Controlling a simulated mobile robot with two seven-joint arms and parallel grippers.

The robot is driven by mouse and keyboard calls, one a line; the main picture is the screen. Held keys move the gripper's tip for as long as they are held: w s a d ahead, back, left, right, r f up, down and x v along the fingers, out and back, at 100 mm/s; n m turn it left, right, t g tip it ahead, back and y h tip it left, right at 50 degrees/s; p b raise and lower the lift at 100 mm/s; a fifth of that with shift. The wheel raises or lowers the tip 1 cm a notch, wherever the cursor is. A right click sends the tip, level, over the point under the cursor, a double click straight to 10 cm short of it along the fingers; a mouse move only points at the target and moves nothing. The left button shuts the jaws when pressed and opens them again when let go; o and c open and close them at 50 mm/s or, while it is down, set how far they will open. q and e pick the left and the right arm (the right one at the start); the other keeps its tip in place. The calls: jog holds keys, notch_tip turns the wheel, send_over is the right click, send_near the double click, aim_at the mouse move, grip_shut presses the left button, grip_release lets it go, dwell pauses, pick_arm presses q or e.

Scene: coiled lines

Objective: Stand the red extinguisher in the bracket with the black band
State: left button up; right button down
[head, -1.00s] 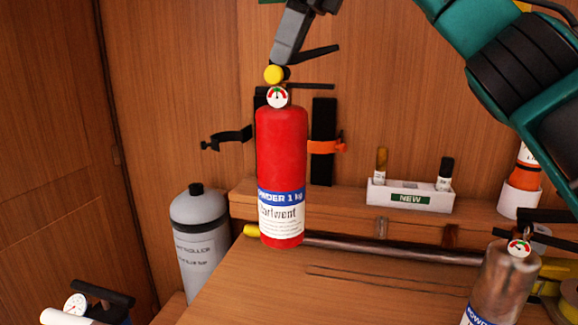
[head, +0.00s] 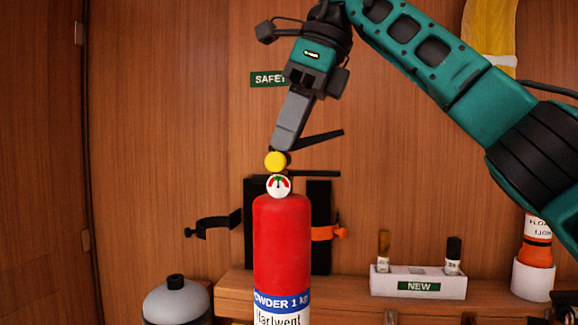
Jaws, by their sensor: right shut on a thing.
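The red extinguisher (head: 281,240) hangs upright in the middle of the head view, with a round gauge and a blue and white label; its lower end is cut off by the picture's edge. My right gripper (head: 284,148) is shut on its top, by the black handle and yellow knob. Behind it on the wall is the bracket with the black band (head: 216,223), its band standing out to the left. The bracket with the orange band (head: 320,210) is to its right. The extinguisher hides part of the brackets. My left gripper is out of view.
A grey cylinder (head: 176,302) stands at the lower left. A white holder marked NEW (head: 418,284) with two small vials is on the ledge at right. An orange and white bottle (head: 537,241) stands in a white cup farther right.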

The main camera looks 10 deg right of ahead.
aim_at(289, 269)
notch_tip(289, 269, down, 5)
jog(key=shift+f+b, duration=0.2)
jog(key=shift+b, duration=1.05)
notch_tip(289, 269, down, 9)
jog(key=b, duration=0.2)
jog(key=shift+r+b, duration=0.15)
jog(key=shift+b, duration=0.25)
jog(key=shift+f, duration=0.5)
notch_tip(289, 269, down, 4)
jog(key=shift+r+b, duration=0.15)
jog(key=shift+b, duration=0.45)
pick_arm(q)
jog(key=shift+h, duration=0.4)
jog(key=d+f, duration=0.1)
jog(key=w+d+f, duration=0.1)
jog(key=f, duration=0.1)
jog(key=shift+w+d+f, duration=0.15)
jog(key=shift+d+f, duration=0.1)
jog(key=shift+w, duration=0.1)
pick_arm(e)
jog(key=shift+f, duration=0.2)
